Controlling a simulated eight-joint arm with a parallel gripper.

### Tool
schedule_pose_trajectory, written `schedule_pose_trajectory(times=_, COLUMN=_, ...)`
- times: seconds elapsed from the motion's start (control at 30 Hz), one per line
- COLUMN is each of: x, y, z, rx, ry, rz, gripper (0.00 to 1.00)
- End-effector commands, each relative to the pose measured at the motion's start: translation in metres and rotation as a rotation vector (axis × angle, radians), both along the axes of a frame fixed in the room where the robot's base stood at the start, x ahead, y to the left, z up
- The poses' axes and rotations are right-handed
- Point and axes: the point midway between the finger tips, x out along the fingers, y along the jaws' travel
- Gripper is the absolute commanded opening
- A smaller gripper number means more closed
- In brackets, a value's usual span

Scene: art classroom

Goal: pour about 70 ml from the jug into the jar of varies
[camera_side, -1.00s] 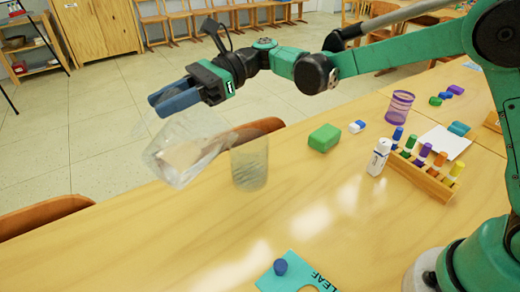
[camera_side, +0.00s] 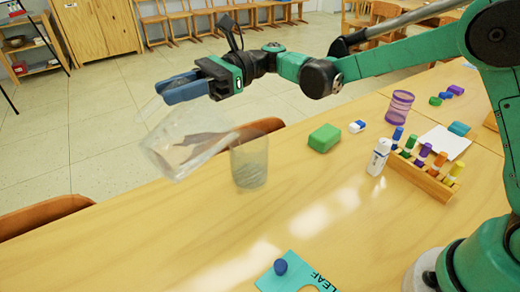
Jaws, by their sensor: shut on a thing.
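My gripper (camera_side: 180,92) is at the upper left, its blue fingers shut on the clear jug (camera_side: 172,155). The jug hangs below the fingers, tilted strongly with its mouth toward the right. Its outline is faint, and I cannot tell how much liquid is in it. The clear jar (camera_side: 249,163) stands upright on the table. The jug's right end is beside and close to the jar's rim. I cannot make out a stream between them, nor a clear liquid level in the jar.
A green block (camera_side: 324,138), a white bottle (camera_side: 379,157), a rack of coloured markers (camera_side: 428,177) and a purple mesh cup (camera_side: 399,106) stand to the right. A teal stencil (camera_side: 292,274) with a blue cap (camera_side: 280,267) lies at the front. The table's middle is clear.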

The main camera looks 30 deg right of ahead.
Motion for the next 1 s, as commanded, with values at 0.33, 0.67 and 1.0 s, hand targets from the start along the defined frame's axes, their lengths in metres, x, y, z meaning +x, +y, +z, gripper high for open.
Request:
schedule_pose_trajectory(times=0.33, x=0.0002, y=-0.0012, z=0.0009, rx=0.009, ry=0.001, rz=0.0, gripper=0.0)
schedule_pose_trajectory(times=0.67, x=0.0003, y=-0.0023, z=0.0016, rx=0.019, ry=0.001, rz=0.0, gripper=0.0)
schedule_pose_trajectory(times=1.0, x=0.0002, y=-0.0038, z=0.0026, rx=0.033, ry=0.002, rz=0.0, gripper=0.0)
